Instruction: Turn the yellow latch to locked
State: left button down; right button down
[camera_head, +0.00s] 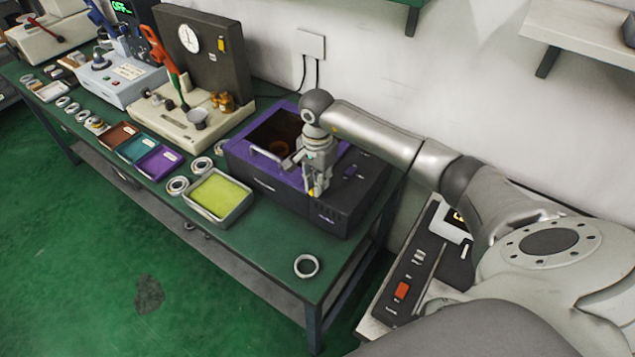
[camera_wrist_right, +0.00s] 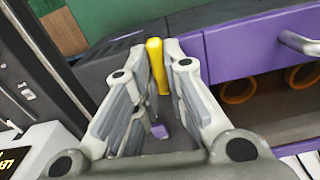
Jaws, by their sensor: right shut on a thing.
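The yellow latch (camera_wrist_right: 155,66) is a short bar between the fingertips of my right gripper (camera_wrist_right: 154,52) in the right wrist view. The gripper is shut on it. In the head view my right gripper (camera_head: 317,190) points down at the front of the black and purple machine (camera_head: 262,190), and only a small bit of yellow shows by the fingertips. The fingers hide much of the latch, so I cannot tell its exact turn position. My left gripper is not in view.
The machine has a purple-framed window and a metal handle (camera_head: 266,160); orange rings (camera_wrist_right: 238,90) show inside. A tray with a yellow-green pad (camera_head: 247,203) stands left of it. A loose ring (camera_head: 306,266) lies near the bench's front right. Bare green bench surrounds that ring.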

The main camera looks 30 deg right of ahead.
jog(key=m+b, duration=0.3)
jog(key=m, duration=0.1)
jog(key=shift+w+f, duration=0.15)
jog(key=shift+w, duration=0.1)
jog(key=m+b, duration=0.1)
jog(key=m, duration=0.1)
jog(key=m+b, duration=0.1)
jog(key=m, duration=0.2)
jog(key=shift+w+d+m+b, duration=0.1)
jog(key=shift+w+m+b, duration=0.1)
jog(key=shift+m+b, duration=0.15)
jog(key=m+b, duration=0.1)
jog(key=m, duration=0.2)
jog(key=shift+w+d+m, duration=0.1)
jog(key=shift+w+m, duration=0.05)
jog(key=shift+m, duration=0.1)
jog(key=shift+w+d+r+m+b, duration=0.1)
jog(key=shift+m+b, duration=0.2)
jog(key=shift+m, duration=0.65)
jog(key=shift+d+r+m+b, duration=0.1)
jog(key=shift+m+b, duration=0.15)
jog(key=shift+m, duration=0.7)
jog(key=c, duration=1.5)
grip_release()
